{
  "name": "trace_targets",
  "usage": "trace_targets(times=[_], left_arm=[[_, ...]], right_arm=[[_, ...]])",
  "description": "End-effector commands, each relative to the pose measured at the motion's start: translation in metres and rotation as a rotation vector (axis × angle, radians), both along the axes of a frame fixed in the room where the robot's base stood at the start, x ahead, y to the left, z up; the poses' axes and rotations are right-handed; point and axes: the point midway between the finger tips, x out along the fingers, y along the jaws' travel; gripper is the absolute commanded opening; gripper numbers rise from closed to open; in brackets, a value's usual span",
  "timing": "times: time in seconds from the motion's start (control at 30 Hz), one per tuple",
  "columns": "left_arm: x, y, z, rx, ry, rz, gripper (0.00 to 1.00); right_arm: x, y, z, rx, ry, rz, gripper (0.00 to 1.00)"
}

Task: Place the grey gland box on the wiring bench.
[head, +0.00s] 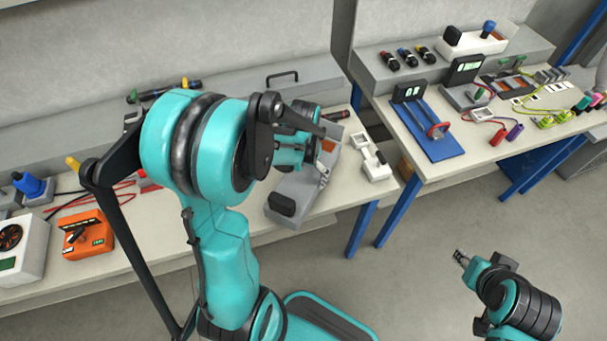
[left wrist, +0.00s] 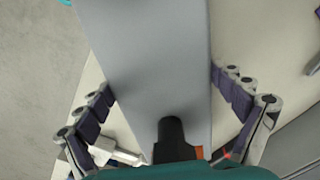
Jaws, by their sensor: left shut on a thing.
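The grey gland box (head: 297,192), a long grey body with a black part at its near end, is at the right end of the left bench (head: 262,228). I cannot tell whether it rests on the bench top or is held just above it. My left gripper (head: 322,160) is shut on it, partly hidden by my arm. In the left wrist view the box's grey face (left wrist: 155,60) lies between the fingers of the left gripper (left wrist: 161,84). My right gripper (head: 461,257) is low over the floor, apart from the benches; its jaws are too small to read.
A white device (head: 376,165) lies right of the box. An orange unit (head: 86,235) and a white fan unit (head: 22,248) stand at left. The right bench (head: 425,172) carries a blue stand (head: 428,130), meters and cables. A floor gap separates the benches.

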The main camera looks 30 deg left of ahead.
Motion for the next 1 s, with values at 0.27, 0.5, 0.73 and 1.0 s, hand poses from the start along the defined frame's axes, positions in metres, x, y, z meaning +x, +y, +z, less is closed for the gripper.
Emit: trace_targets(times=[0.27,0.5,0.73,1.0], left_arm=[[0.000,0.000,0.000,0.000,0.000,0.000,0.47],[0.000,0.000,-0.005,0.000,0.000,0.000,0.47],[0.000,0.000,-0.010,0.000,0.000,0.000,0.47],[0.000,0.000,-0.011,0.000,0.000,0.000,1.00]], right_arm=[[0.000,0.000,0.000,0.000,0.000,0.000,0.40],[0.000,0.000,-0.005,0.000,0.000,0.000,0.40],[0.000,0.000,-0.009,0.000,0.000,0.000,0.40],[0.000,0.000,-0.009,0.000,0.000,0.000,0.40]])
